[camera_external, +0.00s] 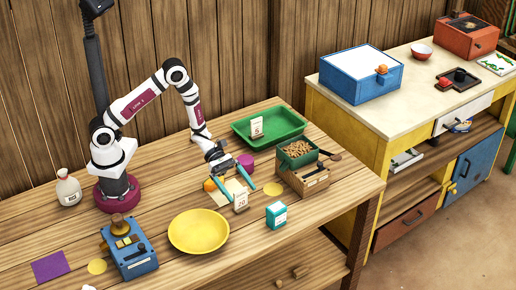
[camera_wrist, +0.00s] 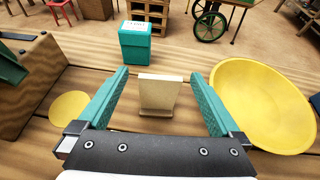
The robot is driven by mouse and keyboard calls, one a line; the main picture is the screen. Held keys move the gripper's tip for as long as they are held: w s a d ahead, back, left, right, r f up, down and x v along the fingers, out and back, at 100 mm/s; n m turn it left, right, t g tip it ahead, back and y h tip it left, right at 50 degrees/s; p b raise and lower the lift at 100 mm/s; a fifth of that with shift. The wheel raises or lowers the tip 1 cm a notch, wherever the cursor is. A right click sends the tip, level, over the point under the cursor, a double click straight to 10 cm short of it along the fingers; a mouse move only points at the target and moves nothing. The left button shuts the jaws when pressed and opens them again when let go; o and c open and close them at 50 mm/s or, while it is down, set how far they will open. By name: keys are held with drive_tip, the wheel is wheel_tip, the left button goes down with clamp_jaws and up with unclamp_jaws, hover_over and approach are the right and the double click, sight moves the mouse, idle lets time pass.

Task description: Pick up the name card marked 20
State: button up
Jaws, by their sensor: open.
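The name card marked 20 (camera_external: 241,200) stands upright on the wooden table, between the yellow bowl and the teal box. In the wrist view the back of the card (camera_wrist: 160,95) shows plain tan, with its number facing away. My gripper (camera_external: 240,194) is open with teal fingers. In the wrist view my gripper (camera_wrist: 160,92) has one finger on each side of the card, with a gap on both sides. Neither finger appears to touch the card.
A yellow bowl (camera_wrist: 265,105) lies close to the right finger in the wrist view. A teal box (camera_wrist: 135,42) stands beyond the card. A yellow disc (camera_wrist: 70,105) lies left. A wooden box with nuts (camera_external: 303,172) and a green tray (camera_external: 269,128) stand farther back.

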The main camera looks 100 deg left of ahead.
drive_tip(key=shift+w+d+f, duration=0.25)
drive_tip(key=shift+w+d, duration=0.15)
drive_tip(key=shift+w, duration=0.05)
clamp_jaws()
